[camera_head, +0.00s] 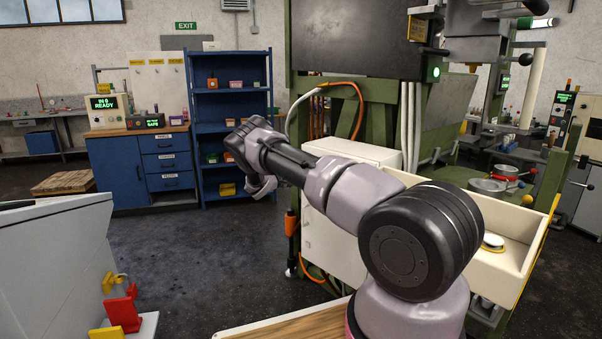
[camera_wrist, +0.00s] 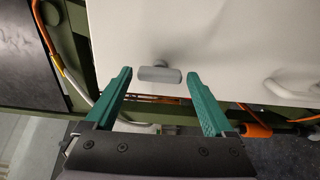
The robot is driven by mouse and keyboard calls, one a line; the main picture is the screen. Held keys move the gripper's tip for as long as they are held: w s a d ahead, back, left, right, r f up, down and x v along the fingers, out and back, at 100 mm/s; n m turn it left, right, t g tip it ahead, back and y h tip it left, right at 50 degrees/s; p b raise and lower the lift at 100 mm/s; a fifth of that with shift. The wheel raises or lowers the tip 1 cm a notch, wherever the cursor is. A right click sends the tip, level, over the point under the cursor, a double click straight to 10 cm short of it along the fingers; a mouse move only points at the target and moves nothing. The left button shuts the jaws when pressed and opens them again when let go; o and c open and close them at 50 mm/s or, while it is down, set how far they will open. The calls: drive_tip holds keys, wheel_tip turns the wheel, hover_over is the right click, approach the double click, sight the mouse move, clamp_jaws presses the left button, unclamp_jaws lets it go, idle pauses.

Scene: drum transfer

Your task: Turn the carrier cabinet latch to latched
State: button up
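In the wrist view, a small grey bar-shaped latch handle (camera_wrist: 160,74) sits on a short round stem near the edge of a white cabinet (camera_wrist: 215,35). The bar lies crosswise in the picture. My gripper (camera_wrist: 158,78) is open, with one green finger on each side of the bar and gaps between the fingers and the bar. In the head view, the white cabinet (camera_head: 322,238) stands right of centre, partly behind my arm. My gripper's fingers and the latch are hidden there.
A white tray (camera_head: 510,270) extends to the right of the cabinet. An orange hose (camera_wrist: 60,62) and an orange fitting (camera_wrist: 256,130) lie near the gripper. A blue shelf (camera_head: 232,110) stands behind. Open floor (camera_head: 200,270) lies left of the cabinet.

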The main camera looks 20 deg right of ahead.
drive_tip(key=v, duration=1)
drive_tip(key=shift+s+a, duration=0.2)
drive_tip(key=shift+a, duration=0.15)
